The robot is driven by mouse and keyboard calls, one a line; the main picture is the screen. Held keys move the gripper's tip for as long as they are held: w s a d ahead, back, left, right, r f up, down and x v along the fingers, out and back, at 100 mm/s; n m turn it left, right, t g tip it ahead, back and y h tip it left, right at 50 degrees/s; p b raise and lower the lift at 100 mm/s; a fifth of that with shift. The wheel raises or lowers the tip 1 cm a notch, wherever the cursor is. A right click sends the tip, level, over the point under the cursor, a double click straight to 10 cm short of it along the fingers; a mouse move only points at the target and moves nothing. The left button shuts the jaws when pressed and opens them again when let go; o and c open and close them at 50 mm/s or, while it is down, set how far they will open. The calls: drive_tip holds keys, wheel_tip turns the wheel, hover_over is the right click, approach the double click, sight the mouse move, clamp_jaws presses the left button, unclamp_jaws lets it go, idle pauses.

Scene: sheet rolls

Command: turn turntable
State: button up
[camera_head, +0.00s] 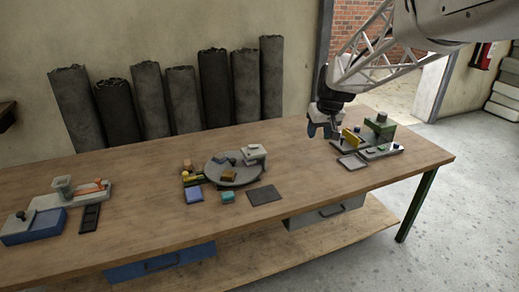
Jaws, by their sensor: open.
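The turntable (212,172) is a round grey disc lying near the middle of the wooden table. An orange-brown block (229,175) and small dark pieces sit on it. A light grey block-shaped part (254,153) stands at its right rim. My gripper (324,131) is open and hangs above the table to the right of the turntable, clear of it. Its fingers are small and dark in the view, close to the right-hand fixture.
The right fixture (381,125) has a green block and a yellow plate. Blue (193,195) and teal (227,197) blocks and a dark plate (265,195) lie before the turntable. Another fixture (40,222) stands at left. Dark rolls (182,98) lean against the wall.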

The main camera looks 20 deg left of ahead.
drive_tip(key=w+a+f+n+y, duration=0.1)
drive_tip(key=w+a+f, duration=0.35)
drive_tip(key=a, duration=0.45)
drive_tip(key=w+a+f+n, duration=0.1)
drive_tip(key=w+a+f, duration=0.35)
drive_tip(key=a, duration=0.45)
drive_tip(key=n, duration=0.3)
approach(233, 160)
drive_tip(key=shift+w+a+f+y, duration=0.15)
drive_tip(key=shift+w+f+y, duration=0.15)
drive_tip(key=shift+w+f, duration=0.2)
drive_tip(key=shift+f, duration=0.15)
drive_tip(key=shift+x, duration=3.75)
drive_tip(key=shift+s, duration=0.2)
drive_tip(key=shift+g, duration=0.3)
clamp_jaws()
